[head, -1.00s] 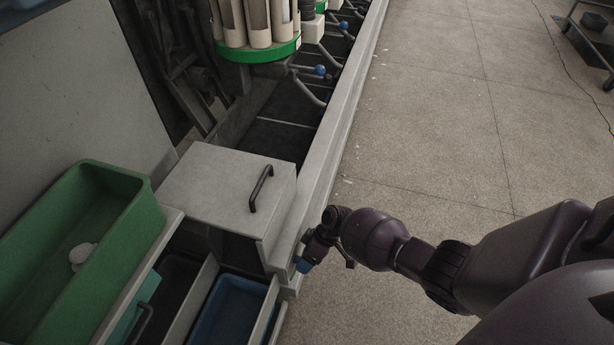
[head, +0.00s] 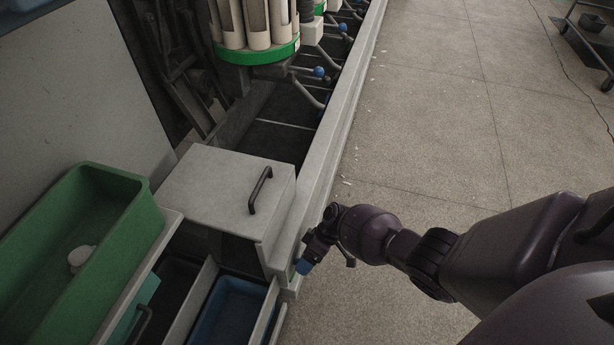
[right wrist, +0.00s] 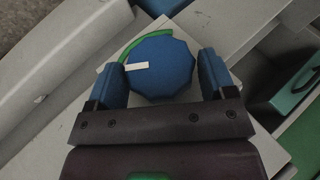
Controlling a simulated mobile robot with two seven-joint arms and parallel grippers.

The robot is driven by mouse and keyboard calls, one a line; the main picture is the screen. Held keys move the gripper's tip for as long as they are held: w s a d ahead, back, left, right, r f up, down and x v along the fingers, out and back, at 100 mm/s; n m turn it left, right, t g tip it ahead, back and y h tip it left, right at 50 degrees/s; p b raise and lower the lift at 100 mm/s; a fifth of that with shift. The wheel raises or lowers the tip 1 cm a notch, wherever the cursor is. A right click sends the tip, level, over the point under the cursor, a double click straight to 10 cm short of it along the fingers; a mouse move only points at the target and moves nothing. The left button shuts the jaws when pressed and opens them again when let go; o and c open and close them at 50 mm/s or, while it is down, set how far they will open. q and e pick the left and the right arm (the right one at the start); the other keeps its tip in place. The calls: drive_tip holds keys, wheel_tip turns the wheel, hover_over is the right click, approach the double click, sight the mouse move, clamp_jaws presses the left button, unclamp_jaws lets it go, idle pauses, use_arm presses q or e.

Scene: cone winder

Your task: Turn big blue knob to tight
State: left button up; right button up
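The big blue knob (right wrist: 165,68) is many-sided and carries a white pointer mark on its face. In the right wrist view the mark points left, near the lower left end of a green arc (right wrist: 148,42) on the pale panel behind. The arc curves around the knob's upper left. My right gripper (right wrist: 161,76) has one blue finger on each side of the knob, and both appear to touch it. In the head view my right gripper (head: 304,265) is at the front face of the grey machine, where the knob cannot be told apart from the blue fingertips. My left gripper is out of view.
A grey box with a black handle (head: 260,190) sits on the machine above my right gripper. A green bin (head: 140,230) holding a white object stands at left, with a blue tray (head: 228,312) below the box.

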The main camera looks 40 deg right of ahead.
drive_tip(key=shift+o, duration=1.1)
drive_tip(key=shift+w+d+r, duration=0.1)
drive_tip(key=shift+r, duration=0.05)
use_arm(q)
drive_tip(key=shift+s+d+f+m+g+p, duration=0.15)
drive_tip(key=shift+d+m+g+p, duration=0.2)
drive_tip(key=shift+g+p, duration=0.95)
use_arm(e)
drive_tip(key=v, duration=1)
drive_tip(key=shift+d+p, duration=0.15)
drive_tip(key=shift+p, duration=0.3)
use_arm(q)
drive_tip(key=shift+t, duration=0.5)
use_arm(e)
drive_tip(key=shift+r, duration=0.15)
